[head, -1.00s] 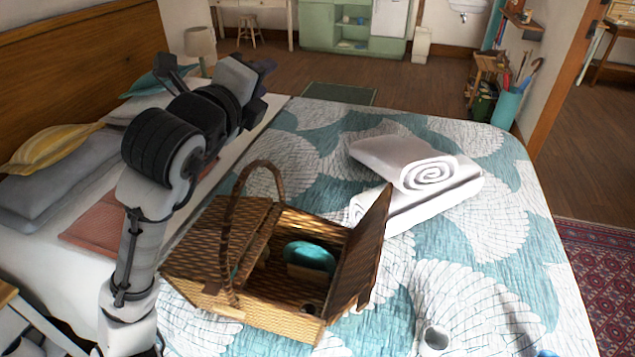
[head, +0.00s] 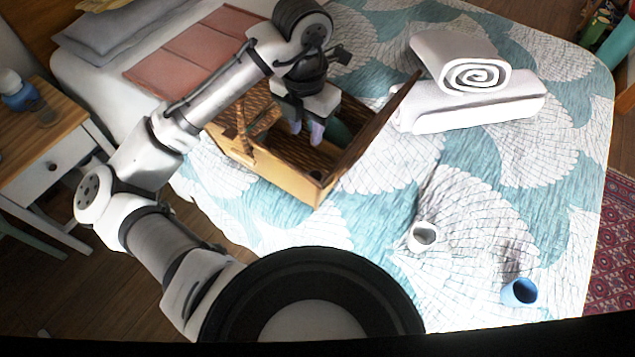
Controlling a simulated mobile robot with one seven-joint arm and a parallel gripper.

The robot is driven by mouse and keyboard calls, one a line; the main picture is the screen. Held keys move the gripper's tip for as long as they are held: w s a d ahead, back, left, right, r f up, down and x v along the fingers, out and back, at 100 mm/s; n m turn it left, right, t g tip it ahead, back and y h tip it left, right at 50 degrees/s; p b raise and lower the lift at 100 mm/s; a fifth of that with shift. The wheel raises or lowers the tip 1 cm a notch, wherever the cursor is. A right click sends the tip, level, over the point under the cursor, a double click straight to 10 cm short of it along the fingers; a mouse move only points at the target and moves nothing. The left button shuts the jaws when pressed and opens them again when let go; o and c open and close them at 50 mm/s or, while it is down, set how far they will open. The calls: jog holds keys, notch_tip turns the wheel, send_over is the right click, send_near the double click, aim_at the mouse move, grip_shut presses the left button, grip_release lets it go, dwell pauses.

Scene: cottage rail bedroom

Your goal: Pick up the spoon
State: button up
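No spoon can be made out in the head view. An open wicker picnic basket (head: 290,179) stands on the bed, with its right lid raised. My gripper (head: 307,134) points down into or just above the basket's open part, with its two fingertips a little apart. I see nothing between the fingers, though they are small and dark around. A teal round thing (head: 339,131) inside the basket is partly hidden behind my gripper and the lid. Much of the basket's inside is hidden by my arm and the lid.
White rolled and folded towels (head: 465,85) lie right of the basket. A white cup (head: 422,236) and a blue cup (head: 520,292) are on the quilt nearer me. A wooden nightstand (head: 40,135) stands at the left. The quilt between basket and cups is clear.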

jog(key=f, duration=0.4)
jog(key=f+p, duration=0.1)
jog(key=f, duration=0.3)
jog(key=s+f+p, duration=0.1)
jog(key=f, duration=0.3)
jog(key=shift+d+f, duration=0.1)
jog(key=shift+d, duration=0.05)
jog(key=shift+w+f, duration=0.1)
jog(key=shift+f, duration=0.4)
jog(key=shift+c, duration=0.2)
grip_shut()
